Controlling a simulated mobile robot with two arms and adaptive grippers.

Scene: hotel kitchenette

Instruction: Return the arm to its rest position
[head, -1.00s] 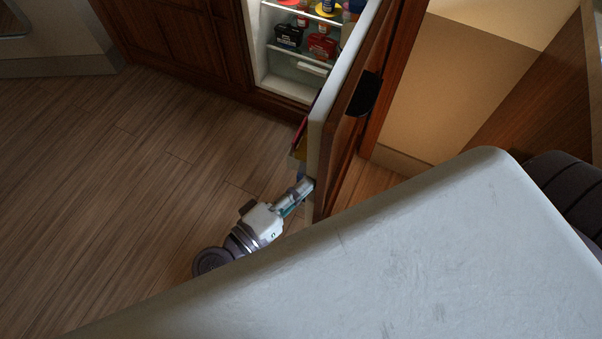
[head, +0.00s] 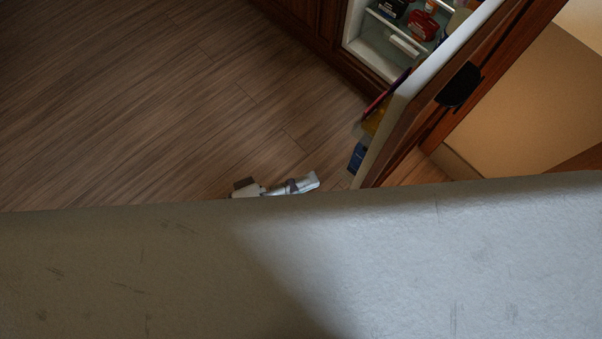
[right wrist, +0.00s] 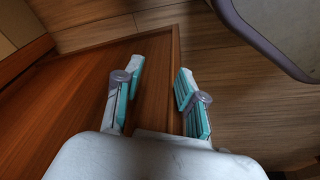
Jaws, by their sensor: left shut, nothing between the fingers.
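My left gripper (head: 312,181) shows in the head view just above a pale edge, low over the wooden floor. Its fingers are together with nothing between them. It is apart from the open fridge door (head: 400,110), which stands to its right. The pale surface hides the rest of the left arm. My right gripper (right wrist: 160,75) is not in the head view. In the right wrist view its two teal-lined fingers are spread apart. A brown wooden panel (right wrist: 75,100) lies beyond them, and its edge runs between the fingers. I cannot tell whether they touch it.
The fridge interior (head: 375,52) holds a red jar (head: 424,25) and other goods. Several items, including a blue box (head: 357,157), sit in the door's inner side. A black handle (head: 459,86) is on its outer face. The wooden floor (head: 130,110) at left is clear.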

